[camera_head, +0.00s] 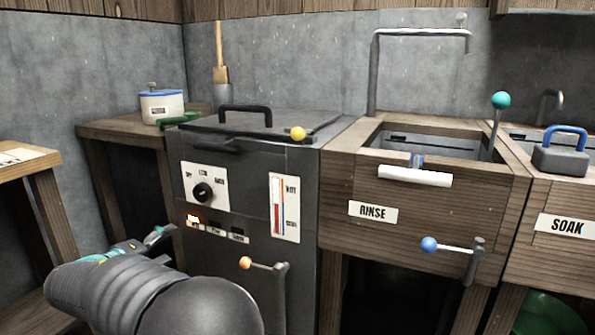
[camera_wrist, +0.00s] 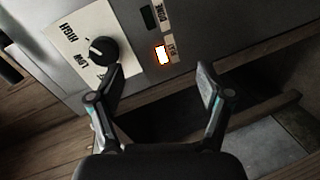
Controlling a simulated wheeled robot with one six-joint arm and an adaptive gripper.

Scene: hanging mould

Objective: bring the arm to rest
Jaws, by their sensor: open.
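My gripper (camera_wrist: 160,85) is open and empty in the wrist view, its two fingers spread before the front of a grey machine. In the head view my gripper (camera_head: 160,238) shows at the lower left, partly hidden by my own arm, left of the grey machine (camera_head: 240,260). The wrist view shows the machine's black knob (camera_wrist: 103,50) on a white dial plate and a lit orange-white lamp (camera_wrist: 162,54). The knob also shows in the head view (camera_head: 203,192). I cannot tell the exact gap between fingers and panel.
A yellow-knobbed lid (camera_head: 250,122) closes the machine top. An orange-ended lever (camera_head: 265,264) stands out from its front. The wooden RINSE basin (camera_head: 450,205) with a blue-ended lever (camera_head: 450,246) is to the right. A pot (camera_head: 161,106) stands on a side table.

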